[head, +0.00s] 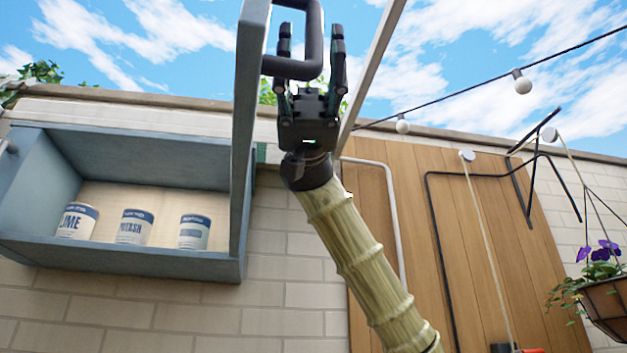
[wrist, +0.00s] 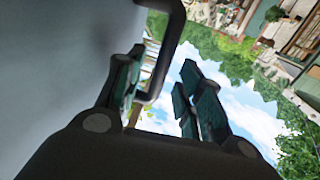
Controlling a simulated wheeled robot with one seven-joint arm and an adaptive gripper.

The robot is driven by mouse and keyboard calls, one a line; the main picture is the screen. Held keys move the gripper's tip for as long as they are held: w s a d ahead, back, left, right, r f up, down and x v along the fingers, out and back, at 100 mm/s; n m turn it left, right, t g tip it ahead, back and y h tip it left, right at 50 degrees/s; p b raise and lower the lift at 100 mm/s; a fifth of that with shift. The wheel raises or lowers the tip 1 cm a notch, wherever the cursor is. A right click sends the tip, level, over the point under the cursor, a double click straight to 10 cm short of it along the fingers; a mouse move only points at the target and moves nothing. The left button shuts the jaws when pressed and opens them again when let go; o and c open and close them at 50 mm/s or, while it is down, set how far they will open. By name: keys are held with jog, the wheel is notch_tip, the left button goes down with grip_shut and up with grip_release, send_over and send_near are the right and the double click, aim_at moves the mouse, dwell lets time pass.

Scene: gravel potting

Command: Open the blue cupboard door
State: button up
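The blue-grey cupboard (head: 140,140) hangs on the brick wall at the left of the head view, its inside showing. Its door (head: 246,110) stands swung out toward the camera, seen nearly edge-on. The door also fills the left of the wrist view (wrist: 60,60). A dark bar handle (head: 316,25) sticks out from the door's right face. My gripper (head: 312,48) points up at the handle, with its two fingers apart. In the wrist view the handle (wrist: 174,30) passes between the fingers, nearer the left one, with a gap to the right one. Whether it touches is unclear.
Several labelled cans (head: 133,226) stand on the cupboard's bottom shelf. To the right are a wooden panel (head: 480,230) with dark bent rods, a hanging flower basket (head: 605,300) and a string of bulbs (head: 522,82). Open sky shows above the wall.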

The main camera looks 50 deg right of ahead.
jog(key=v, duration=0.8)
jog(key=shift+w+d, duration=0.25)
jog(key=shift+d, duration=0.05)
